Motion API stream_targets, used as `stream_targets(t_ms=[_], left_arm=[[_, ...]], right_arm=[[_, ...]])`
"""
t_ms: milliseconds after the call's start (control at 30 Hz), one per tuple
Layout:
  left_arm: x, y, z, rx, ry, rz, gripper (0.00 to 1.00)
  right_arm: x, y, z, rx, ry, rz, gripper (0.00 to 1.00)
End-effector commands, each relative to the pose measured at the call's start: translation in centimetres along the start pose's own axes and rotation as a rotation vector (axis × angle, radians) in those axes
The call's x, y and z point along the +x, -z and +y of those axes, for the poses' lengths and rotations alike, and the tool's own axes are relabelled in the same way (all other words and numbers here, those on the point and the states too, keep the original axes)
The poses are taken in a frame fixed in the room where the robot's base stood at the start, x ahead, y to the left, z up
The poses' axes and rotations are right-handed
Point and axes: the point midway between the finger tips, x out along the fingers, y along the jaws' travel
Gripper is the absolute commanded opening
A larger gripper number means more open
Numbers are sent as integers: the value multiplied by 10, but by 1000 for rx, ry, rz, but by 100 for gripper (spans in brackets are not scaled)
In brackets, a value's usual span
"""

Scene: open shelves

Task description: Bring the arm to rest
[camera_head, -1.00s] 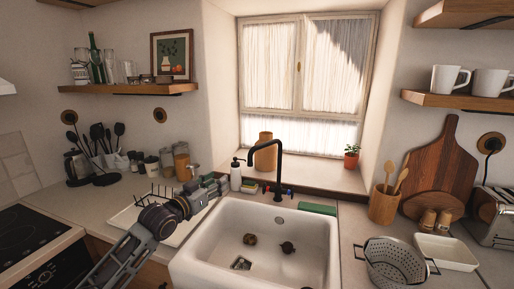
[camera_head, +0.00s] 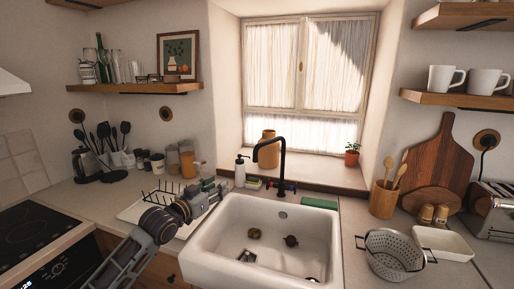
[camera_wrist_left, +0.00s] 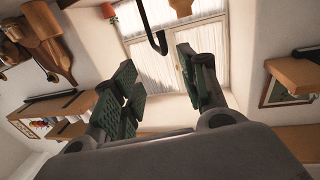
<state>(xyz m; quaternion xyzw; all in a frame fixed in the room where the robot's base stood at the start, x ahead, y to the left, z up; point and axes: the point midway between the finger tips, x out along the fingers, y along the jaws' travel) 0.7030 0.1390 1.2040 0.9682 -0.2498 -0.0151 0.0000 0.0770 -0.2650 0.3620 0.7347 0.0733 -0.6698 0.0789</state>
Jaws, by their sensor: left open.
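My left arm comes in from the lower left in the head view. Its gripper (camera_head: 212,190) is above the counter, in front of the drying rack and by the sink's back left corner. The gripper is open and empty. In the left wrist view its two green-padded fingers (camera_wrist_left: 165,88) are spread apart, with the window and wall between and beyond them. My right gripper is in neither view.
The white sink (camera_head: 215,240) is right of the arm, with a black faucet (camera_head: 282,160) behind it. A drying rack (camera_head: 135,211) is partly hidden by the arm. A colander (camera_head: 390,258) stands on the right counter. The hob (camera_head: 30,235) is at lower left.

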Motion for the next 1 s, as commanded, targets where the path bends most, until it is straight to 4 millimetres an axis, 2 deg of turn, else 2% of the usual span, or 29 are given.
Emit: stream_targets(t_ms=[267,467,667,1000], left_arm=[[-6,-24,10,-4,6,-53,43],[-16,-51,20,-9,15,-115,43],[-35,-93,35,-17,32,-217,43],[-84,-165,57,-35,79,-421,43]], right_arm=[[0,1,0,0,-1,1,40],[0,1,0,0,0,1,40],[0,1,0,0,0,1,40],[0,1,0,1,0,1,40]])
